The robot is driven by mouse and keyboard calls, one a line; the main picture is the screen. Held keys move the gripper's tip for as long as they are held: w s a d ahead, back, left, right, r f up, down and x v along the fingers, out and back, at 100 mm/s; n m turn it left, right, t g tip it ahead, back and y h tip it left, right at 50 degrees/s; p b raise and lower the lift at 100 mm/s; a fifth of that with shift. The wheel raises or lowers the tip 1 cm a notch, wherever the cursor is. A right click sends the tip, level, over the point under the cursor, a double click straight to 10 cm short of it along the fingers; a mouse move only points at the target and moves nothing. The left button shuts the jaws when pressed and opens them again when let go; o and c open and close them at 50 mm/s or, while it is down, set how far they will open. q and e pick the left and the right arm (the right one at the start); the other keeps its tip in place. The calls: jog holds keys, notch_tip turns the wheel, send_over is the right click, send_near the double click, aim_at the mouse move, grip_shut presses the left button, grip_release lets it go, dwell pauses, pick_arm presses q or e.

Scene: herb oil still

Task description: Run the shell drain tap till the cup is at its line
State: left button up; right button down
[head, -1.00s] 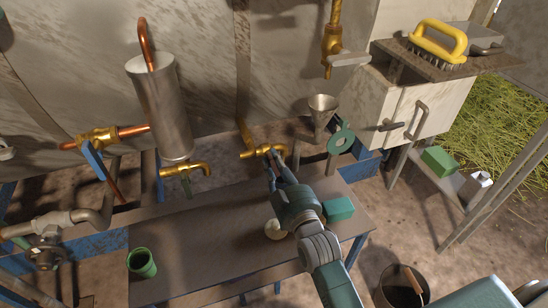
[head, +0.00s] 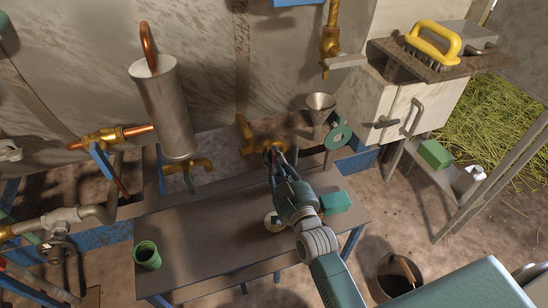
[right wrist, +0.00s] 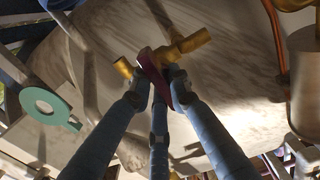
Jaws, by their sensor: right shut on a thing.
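A brass tap (head: 258,148) with a dark red lever (right wrist: 182,88) sits at the back of the metal bench (head: 205,235). My right gripper (head: 274,156) is shut on this lever; the right wrist view shows its fingers around it. A second brass tap (head: 200,165), with a green lever, is under the steel cylinder (head: 168,110). A green cup (head: 147,254) stands at the bench's front left, away from both taps. A small pale round thing (head: 271,222) is partly hidden by my right arm. No liquid or cup line can be made out. My left gripper is not in view.
A funnel (head: 320,105) and a green ring (head: 339,134) stand right of the gripped tap. A green block (head: 335,203) lies beside my arm. Another brass tap (head: 330,50) hangs above. The left middle of the bench is clear.

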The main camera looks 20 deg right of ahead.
jog(key=c, duration=1.6)
grip_release()
jog(key=s, duration=1.2)
jog(key=shift+d, duration=0.15)
